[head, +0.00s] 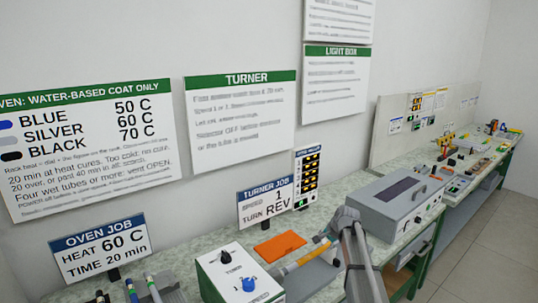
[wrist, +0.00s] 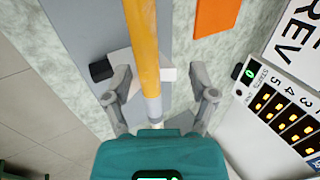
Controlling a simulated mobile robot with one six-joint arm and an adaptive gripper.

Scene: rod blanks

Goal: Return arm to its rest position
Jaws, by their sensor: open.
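My gripper (wrist: 160,80) is open in the wrist view, with one grey finger on each side of a yellow rod (wrist: 142,45) with a grey end. A gap shows on both sides of the rod, so the fingers do not grip it. The rod lies over a grey plate (wrist: 85,25). The yellow rod also shows in the head view (head: 303,260), beside my grey arm (head: 360,265). My arm reaches over the bench, and I cannot make out the fingers clearly in the head view.
A white control box (head: 235,280) with knobs stands left of the rod. An orange sheet (head: 280,246) lies behind it. A display panel (head: 307,178) and a TURNER JOB sign (head: 266,204) stand behind. A grey box (head: 396,205) stands to the right. Several rods lie at the lower left.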

